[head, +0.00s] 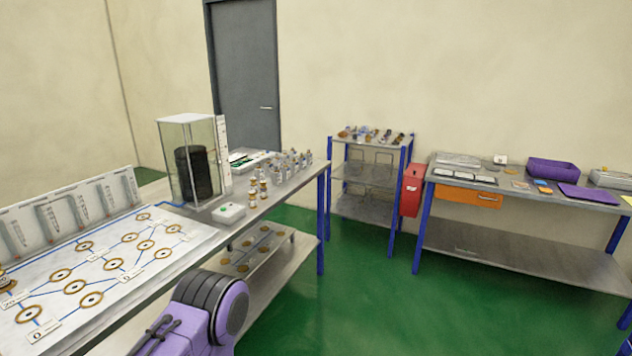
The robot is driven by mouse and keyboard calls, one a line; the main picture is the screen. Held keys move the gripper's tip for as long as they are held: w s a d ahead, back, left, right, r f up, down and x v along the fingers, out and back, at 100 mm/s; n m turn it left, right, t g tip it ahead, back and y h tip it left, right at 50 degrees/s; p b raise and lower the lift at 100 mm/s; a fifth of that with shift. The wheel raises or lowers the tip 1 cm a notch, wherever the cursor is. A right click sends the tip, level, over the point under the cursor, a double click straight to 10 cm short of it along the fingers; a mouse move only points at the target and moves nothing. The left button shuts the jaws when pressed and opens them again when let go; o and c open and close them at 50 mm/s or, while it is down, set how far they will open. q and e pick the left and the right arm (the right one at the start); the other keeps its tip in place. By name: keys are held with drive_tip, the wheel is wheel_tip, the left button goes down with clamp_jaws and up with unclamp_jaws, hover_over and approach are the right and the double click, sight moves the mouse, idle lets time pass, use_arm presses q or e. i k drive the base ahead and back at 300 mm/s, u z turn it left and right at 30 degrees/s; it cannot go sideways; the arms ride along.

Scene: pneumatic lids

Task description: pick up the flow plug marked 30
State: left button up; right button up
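Several small brass and white plugs stand on the left bench in the head view. One brass plug (252,196) and another brass plug (263,188) stand near the front edge. More metal pieces (290,162) are grouped behind them, toward the bench's far end. The marks on these pieces are too small to read, so I cannot tell which is the flow plug marked 30. Neither of my grippers is in view. A purple link of my own arm shows at the bottom.
The left bench (318,172) carries a white board (120,262) with brass rings, a clear tank (188,150) with a black cylinder, and a white box (229,211). A shelf rack (368,175), red box (411,190) and right bench (520,256) stand beyond. Green floor between is clear.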

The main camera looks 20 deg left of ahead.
sight(263, 188)
drive_tip(key=i, duration=3.35)
drive_tip(key=u, duration=2.15)
